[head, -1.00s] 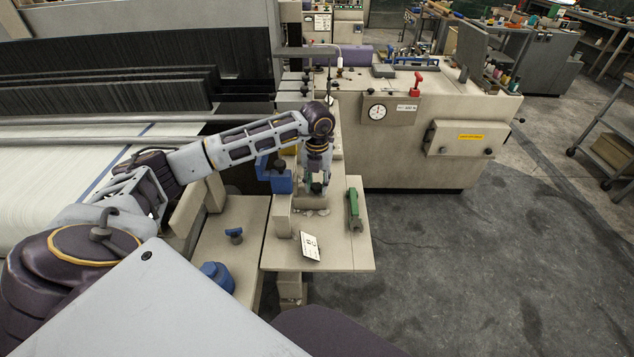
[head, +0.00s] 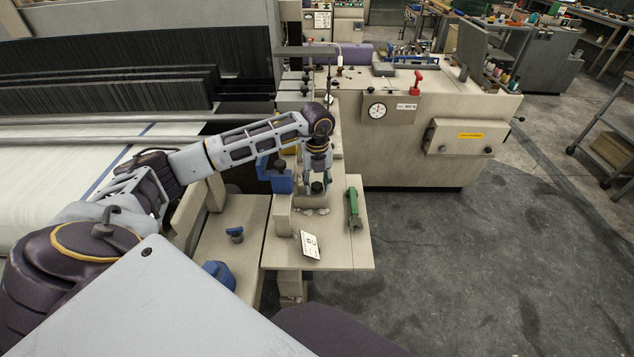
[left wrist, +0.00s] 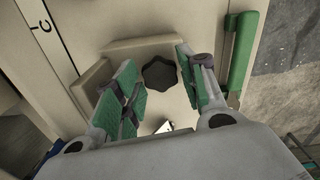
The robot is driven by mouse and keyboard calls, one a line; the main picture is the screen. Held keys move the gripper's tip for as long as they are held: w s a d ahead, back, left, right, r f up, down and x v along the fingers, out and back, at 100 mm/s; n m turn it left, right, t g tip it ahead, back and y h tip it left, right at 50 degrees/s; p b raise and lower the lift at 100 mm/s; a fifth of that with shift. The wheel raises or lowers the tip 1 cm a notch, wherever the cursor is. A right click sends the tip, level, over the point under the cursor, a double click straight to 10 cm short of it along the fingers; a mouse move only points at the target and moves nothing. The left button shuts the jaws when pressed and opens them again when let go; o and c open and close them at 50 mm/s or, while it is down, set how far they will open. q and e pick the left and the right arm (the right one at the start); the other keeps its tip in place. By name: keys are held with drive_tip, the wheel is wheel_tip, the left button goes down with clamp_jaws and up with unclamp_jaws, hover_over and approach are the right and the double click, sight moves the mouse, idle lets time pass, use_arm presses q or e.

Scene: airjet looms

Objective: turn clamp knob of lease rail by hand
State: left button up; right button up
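The black lobed clamp knob (left wrist: 160,73) shows in the left wrist view between the two green-padded fingers of my left gripper (left wrist: 160,92). There is a gap on each side of the knob, so the gripper is open around it or just above it; I cannot tell the height. In the head view the knob (head: 317,187) is a small dark spot at the tips of my left gripper (head: 316,183), which points down over the beige bracket. The right gripper is not in view.
The loom's warp sheet (head: 60,180) is at left. Open floor (head: 480,270) lies at right.

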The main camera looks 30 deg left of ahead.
use_arm(q)
drive_tip(key=shift+o, duration=0.2)
drive_tip(key=shift+r+p, duration=0.4)
drive_tip(key=shift+r, duration=0.65)
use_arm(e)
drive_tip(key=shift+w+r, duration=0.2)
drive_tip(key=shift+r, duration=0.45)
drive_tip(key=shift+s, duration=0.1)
